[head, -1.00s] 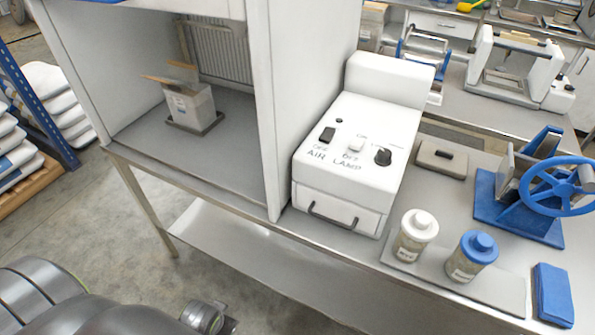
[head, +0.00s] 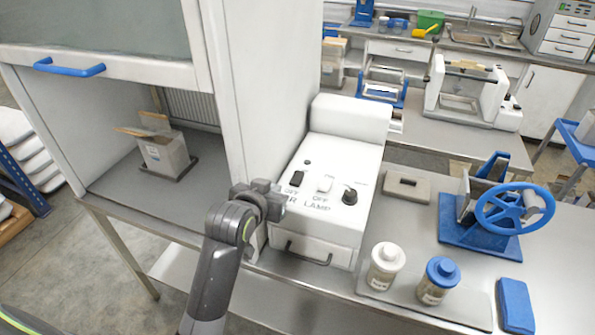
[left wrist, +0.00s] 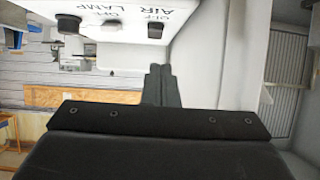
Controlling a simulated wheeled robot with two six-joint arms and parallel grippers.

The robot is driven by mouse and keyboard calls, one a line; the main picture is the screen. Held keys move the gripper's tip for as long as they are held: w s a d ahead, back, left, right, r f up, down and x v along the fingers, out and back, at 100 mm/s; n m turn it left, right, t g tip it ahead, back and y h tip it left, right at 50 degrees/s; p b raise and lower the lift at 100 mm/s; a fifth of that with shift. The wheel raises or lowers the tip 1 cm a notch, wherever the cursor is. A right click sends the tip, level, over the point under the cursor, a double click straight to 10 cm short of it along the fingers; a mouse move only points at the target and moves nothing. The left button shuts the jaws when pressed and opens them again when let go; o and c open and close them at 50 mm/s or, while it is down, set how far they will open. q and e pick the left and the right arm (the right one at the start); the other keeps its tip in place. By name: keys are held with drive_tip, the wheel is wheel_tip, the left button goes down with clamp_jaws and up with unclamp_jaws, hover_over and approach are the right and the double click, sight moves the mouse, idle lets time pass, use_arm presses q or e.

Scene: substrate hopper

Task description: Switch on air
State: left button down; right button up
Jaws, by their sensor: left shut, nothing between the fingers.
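The white control box (head: 322,215) stands beside the hood. On its sloped top are the black AIR switch (head: 297,178), the pale LAMP switch (head: 325,184) and a black knob (head: 350,194). OFF shows by both switches. My left gripper (head: 274,194) is shut and empty, at the box's left edge in front of the AIR switch, covering part of the AIR label. In the left wrist view the shut fingers (left wrist: 160,72) point towards the AIR switch (left wrist: 155,28), with a gap in the picture. My right gripper is out of view.
The hood's side wall (head: 262,90) rises close to the left of the box. A cardboard box (head: 165,152) stands inside the hood. A white-capped jar (head: 386,266) and a blue-capped jar (head: 438,281) stand right of the box, with a blue-wheeled press (head: 515,210) beyond.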

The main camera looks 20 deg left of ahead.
use_arm(q)
drive_tip(key=w+r, duration=0.1)
drive_tip(key=w+d+r, duration=0.1)
drive_tip(key=r, duration=0.1)
drive_tip(key=shift+w+d+t, duration=0.1)
drive_tip(key=shift+w+t, duration=0.1)
drive_tip(key=shift+t, duration=0.2)
drive_tip(key=shift+w+f, duration=0.1)
drive_tip(key=p, duration=0.3)
hover_over(298, 180)
drive_tip(key=s, duration=0.2)
wheel_tip(298, 180, down, 4)
drive_tip(key=shift+r, duration=0.25)
drive_tip(key=f, duration=0.1)
drive_tip(key=w+f+p, duration=0.1)
drive_tip(key=shift+w+f, duration=0.25)
drive_tip(key=shift+f, duration=0.05)
drive_tip(key=shift+w+f, duration=0.25)
drive_tip(key=shift+f, duration=0.5)
